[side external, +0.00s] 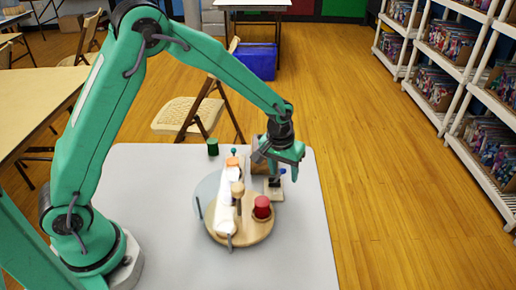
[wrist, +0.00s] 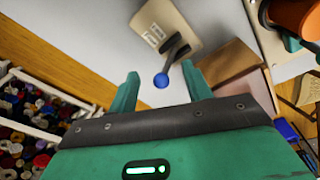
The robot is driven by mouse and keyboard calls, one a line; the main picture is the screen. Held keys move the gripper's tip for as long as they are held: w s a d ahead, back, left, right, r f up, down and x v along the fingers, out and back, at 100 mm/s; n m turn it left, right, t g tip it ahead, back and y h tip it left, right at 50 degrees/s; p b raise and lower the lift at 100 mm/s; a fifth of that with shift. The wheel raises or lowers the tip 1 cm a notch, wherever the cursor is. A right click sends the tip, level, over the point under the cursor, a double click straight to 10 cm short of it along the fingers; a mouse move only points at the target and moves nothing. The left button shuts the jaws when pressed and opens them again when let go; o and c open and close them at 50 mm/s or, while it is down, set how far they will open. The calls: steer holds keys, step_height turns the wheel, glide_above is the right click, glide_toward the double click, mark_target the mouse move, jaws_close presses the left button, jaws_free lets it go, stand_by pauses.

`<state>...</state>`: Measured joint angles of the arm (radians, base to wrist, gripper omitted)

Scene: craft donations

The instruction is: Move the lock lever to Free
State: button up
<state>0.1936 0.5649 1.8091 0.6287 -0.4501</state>
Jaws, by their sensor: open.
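The lock lever is a short dark arm with a blue ball knob (wrist: 161,80). It is mounted on a beige plate (wrist: 190,17) with small printed labels too small to read. In the side view the blue knob (side external: 283,171) shows just under my gripper (side external: 282,162), and the plate (side external: 277,195) stands at the right of the table's middle. In the wrist view my open gripper's two fingers stand left and right of the knob, with a gap on each side. I cannot tell the exact height between fingertips and knob.
A round wooden board (side external: 255,233) carries a red spool (side external: 262,207), a wooden post and white cloth. A brown box (side external: 262,160) stands close behind the lever. A dark green spool (side external: 213,147) stands at the table's back. The table's right side is clear.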

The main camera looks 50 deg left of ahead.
mark_target(283, 169)
steer(key=shift+r, duration=3.7)
